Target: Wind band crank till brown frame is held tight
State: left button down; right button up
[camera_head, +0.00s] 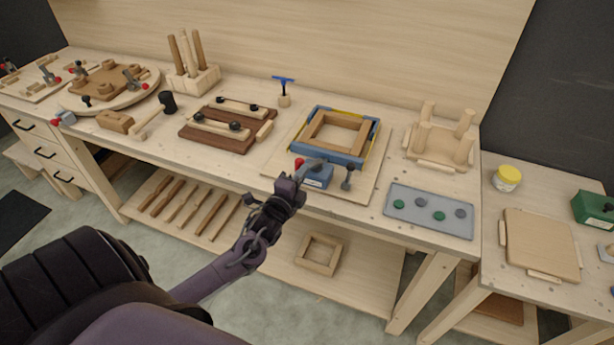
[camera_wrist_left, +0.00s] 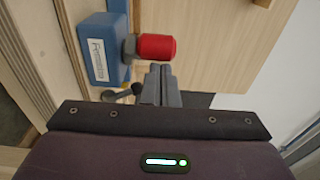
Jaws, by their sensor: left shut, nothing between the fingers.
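The brown frame (camera_head: 336,147) lies flat on a pale board on the bench, inside a blue surround with a yellow strip along its edges. A blue crank housing (camera_head: 317,178) with a white label sits at the front of the board; it also shows in the left wrist view (camera_wrist_left: 104,52). Its crank has a red knob (camera_head: 299,163), seen close in the left wrist view (camera_wrist_left: 156,47). My left gripper (camera_head: 306,166) is shut and empty beside the knob; its fingertips (camera_wrist_left: 160,72) are just short of the knob. Contact cannot be told. My right gripper is out of view.
A dark upright knob (camera_head: 348,178) stands right of the housing. A grey tray with green and grey discs (camera_head: 430,210) lies to the right. Brown clamped boards (camera_head: 222,130) and a blue-handled tool (camera_head: 284,90) are to the left and behind. An upturned stool (camera_head: 440,140) stands behind right.

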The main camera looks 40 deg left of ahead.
pick_arm(q)
jog(key=w+a+m+g+h+b, duration=0.2)
jog(key=a+m+h+b, duration=0.4)
jog(key=m+h+b, duration=0.2)
jog(key=shift+w+a+h+b, duration=0.2)
jog(key=shift+h+b, duration=0.9)
jog(key=shift+h, duration=1)
jog(key=shift+f, duration=0.1)
